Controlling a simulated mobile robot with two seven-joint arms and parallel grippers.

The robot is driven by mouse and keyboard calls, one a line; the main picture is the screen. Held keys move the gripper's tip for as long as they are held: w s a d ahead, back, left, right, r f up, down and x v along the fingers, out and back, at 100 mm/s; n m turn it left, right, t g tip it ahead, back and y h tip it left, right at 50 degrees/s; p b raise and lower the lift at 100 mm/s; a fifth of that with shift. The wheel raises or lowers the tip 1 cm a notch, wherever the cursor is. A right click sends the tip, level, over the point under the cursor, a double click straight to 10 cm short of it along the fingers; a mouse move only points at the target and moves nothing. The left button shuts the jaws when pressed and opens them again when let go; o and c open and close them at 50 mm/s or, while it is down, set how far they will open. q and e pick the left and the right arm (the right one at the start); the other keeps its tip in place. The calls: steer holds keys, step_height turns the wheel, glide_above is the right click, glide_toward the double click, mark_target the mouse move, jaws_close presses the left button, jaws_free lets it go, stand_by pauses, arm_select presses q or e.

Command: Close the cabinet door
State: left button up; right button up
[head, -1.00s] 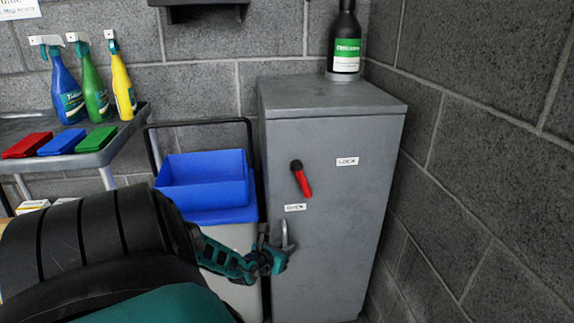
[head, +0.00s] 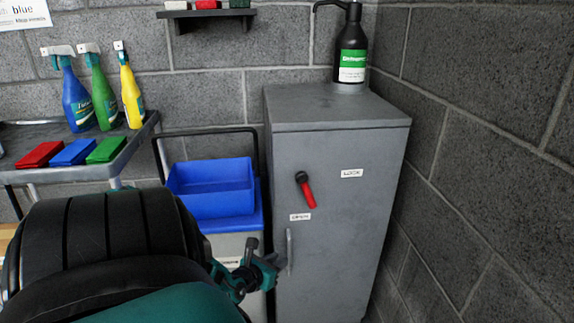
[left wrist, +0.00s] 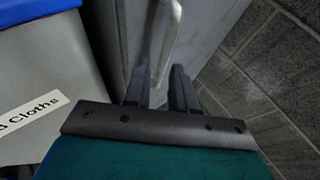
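The grey metal cabinet (head: 340,200) stands in the corner. Its front door looks flush with the body, with no gap that I can see. A red-handled lever (head: 305,190) on the door tilts down, near the "OPEN" label (head: 300,217) and below the "LOCK" label (head: 351,173). The metal door handle (head: 289,250) is at the door's left edge. My left gripper (head: 272,268) is just left of the handle. In the left wrist view its fingers (left wrist: 162,88) are apart, with the handle (left wrist: 166,40) just beyond or between them; contact is unclear. My right gripper is out of view.
A grey bin with a blue top tray (head: 210,187) stands close left of the cabinet, behind my left arm. A black dispenser bottle (head: 351,50) is on the cabinet top. A side table (head: 140,135) with spray bottles and cloths is at left. A block wall is close at right.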

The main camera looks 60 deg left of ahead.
arm_select(q)
steer(key=p+v, duration=0.2)
steer(key=v, duration=0.4)
steer(key=shift+s+d, duration=0.15)
steer(key=shift+d, duration=0.2)
